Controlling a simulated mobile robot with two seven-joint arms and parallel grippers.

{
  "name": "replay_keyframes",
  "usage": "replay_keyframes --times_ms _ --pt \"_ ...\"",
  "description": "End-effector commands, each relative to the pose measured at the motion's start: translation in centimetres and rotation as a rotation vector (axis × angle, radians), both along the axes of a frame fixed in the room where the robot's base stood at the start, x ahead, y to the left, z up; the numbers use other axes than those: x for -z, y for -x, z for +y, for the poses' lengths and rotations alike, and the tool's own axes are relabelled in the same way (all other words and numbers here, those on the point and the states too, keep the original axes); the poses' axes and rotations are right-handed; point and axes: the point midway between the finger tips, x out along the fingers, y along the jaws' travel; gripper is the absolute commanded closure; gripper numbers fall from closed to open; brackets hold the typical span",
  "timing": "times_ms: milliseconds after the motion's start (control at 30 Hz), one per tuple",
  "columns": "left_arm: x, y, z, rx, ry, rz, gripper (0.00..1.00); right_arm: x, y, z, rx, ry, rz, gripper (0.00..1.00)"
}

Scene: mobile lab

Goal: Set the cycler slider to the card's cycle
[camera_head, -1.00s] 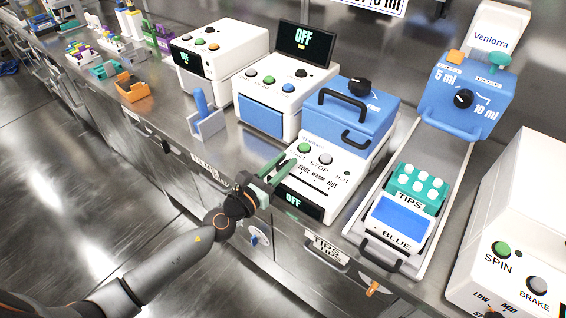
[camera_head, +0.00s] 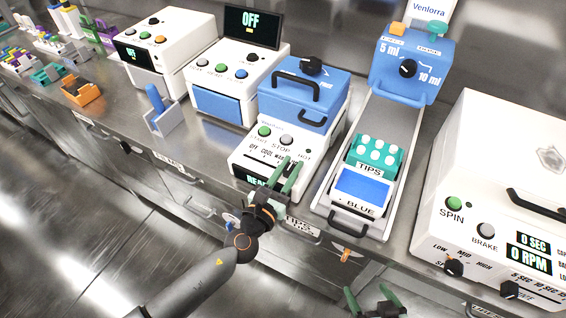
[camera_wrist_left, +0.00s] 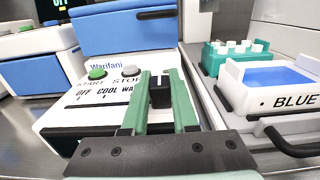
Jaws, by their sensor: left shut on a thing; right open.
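The cycler is a white box (camera_head: 241,158) with a blue handled lid (camera_head: 300,95), a green START button and a grey STOP button. Its slider scale reads OFF, COOL, WARM, HOT. My left gripper (camera_head: 291,167) is over the right part of that scale. In the left wrist view, its green fingers are shut on the black slider knob (camera_wrist_left: 161,92), right of the letters "WA". The fingers hide the labels there, so I cannot tell the exact mark. The cycler's display (camera_head: 258,181) is partly hidden and begins "REA". My right gripper (camera_head: 374,296) is open and empty at the bottom edge. I cannot make out a card.
Right of the cycler stand a teal tip rack (camera_head: 374,160) and a white tray (camera_head: 357,208) marked BLUE. A white centrifuge (camera_head: 480,165) stands at the far right. Left are a white device with a blue front (camera_head: 222,107) and a stand holding a blue tool (camera_head: 156,100).

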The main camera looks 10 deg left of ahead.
Motion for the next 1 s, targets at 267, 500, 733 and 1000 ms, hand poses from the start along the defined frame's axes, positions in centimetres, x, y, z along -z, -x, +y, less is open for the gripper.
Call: replay_keyframes --times_ms 267,500,733,1000 --pt "0.2 0.3 -0.5 0.013 0.001 0.005 0.56 0.0 0.0 0.0 0.0 0.0 0.0 0.02" --pt "0.1 0.2 -0.3 0.009 0.002 0.004 0.43 0.0 0.0 0.0 0.0 0.0 0.0 0.02" --pt "0.1 0.7 0.0 0.008 0.001 0.003 0.43 0.1 0.0 0.0 0.0 0.0 0.0 0.02" --pt "0.3 5.4 1.6 0.01 0.0 0.006 0.43 0.6 0.0 0.0 0.0 0.0 0.0 0.02"
